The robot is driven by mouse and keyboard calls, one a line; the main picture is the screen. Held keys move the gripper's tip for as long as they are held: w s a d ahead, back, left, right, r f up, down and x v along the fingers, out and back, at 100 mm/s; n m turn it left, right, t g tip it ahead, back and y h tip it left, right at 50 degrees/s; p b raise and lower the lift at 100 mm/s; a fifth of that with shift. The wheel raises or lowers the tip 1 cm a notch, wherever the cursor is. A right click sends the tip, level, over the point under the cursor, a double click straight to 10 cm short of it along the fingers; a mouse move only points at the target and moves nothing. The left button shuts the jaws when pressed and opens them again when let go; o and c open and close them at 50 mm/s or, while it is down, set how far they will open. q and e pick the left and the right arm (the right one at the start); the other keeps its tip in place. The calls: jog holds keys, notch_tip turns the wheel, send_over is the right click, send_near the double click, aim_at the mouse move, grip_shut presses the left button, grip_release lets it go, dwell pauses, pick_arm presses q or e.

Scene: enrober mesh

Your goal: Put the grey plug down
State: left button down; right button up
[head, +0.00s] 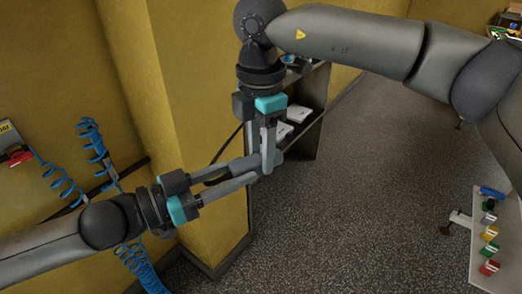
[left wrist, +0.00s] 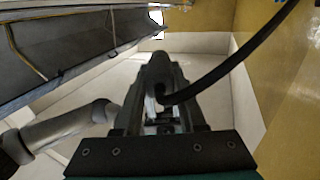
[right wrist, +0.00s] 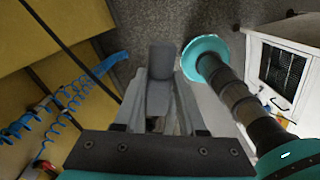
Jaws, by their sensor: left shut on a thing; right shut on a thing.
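The grey plug (head: 278,158) is in the air near the yellow wall corner, with a black cable (left wrist: 232,62) curving from it. My left gripper (head: 257,172) reaches it from the lower left and is shut on it. My right gripper (head: 268,165) comes down from above and is also shut on it. The plug also shows between the fingers in the left wrist view (left wrist: 157,68) and the right wrist view (right wrist: 160,72). The fingers hide part of it.
A dark shelf unit (head: 318,110) with white items stands behind the grippers. Blue coiled hoses (head: 95,145) hang on the yellow wall at left. A pale bench (head: 482,262) at right carries a row of coloured blocks. The speckled floor between is clear.

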pick_arm(q)
jog(key=shift+r, duration=0.1)
dwell(0.3)
jog(key=shift+c, duration=2)
grip_release()
